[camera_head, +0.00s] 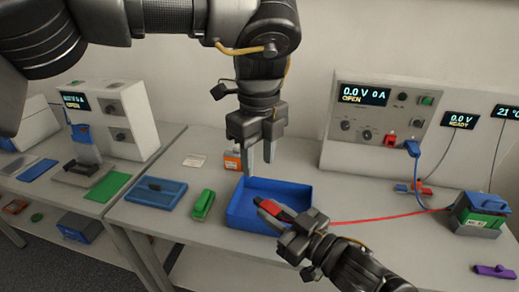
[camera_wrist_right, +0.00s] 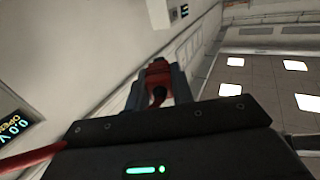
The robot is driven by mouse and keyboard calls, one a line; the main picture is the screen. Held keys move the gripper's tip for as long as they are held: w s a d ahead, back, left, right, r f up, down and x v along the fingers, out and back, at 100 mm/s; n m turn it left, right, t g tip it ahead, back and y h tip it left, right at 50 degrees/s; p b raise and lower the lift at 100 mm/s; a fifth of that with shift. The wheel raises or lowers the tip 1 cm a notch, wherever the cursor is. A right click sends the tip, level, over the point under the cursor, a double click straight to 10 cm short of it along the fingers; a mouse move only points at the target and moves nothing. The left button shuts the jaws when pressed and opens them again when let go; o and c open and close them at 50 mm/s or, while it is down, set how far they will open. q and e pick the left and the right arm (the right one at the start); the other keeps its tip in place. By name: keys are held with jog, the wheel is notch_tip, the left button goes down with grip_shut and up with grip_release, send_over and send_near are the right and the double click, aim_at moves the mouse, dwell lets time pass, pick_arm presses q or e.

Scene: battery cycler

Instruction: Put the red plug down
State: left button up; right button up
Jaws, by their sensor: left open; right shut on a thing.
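The red plug (camera_head: 268,206) is between the fingers of my right gripper (camera_head: 271,210), which is shut on it. It is over the blue tray (camera_head: 240,219), near the tray's front right side; I cannot tell how high above it. In the right wrist view the red plug (camera_wrist_right: 158,75) sits between the finger pads. Its red cable (camera_head: 385,217) runs right across the table toward the battery holder. My left gripper (camera_head: 259,160) is open and empty, fingers pointing down above the tray's back edge.
A green object (camera_head: 203,204) and a blue flat block (camera_head: 156,192) lie left of the tray. An orange box (camera_head: 232,161) stands behind it. A cycler panel (camera_head: 378,112) reads 0.0 V, OPEN. The green battery (camera_head: 482,208) and a purple object (camera_head: 494,271) are at right.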

aim_at(258, 198)
pick_arm(q)
notch_tip(258, 198, down, 10)
jog(key=shift+f, duration=0.25)
pick_arm(e)
jog(key=shift+a, duration=0.15)
pick_arm(q)
grip_shut()
jog(key=shift+a, duration=0.1)
pick_arm(e)
jog(key=o, duration=0.8)
jog(key=shift+o, duration=0.2)
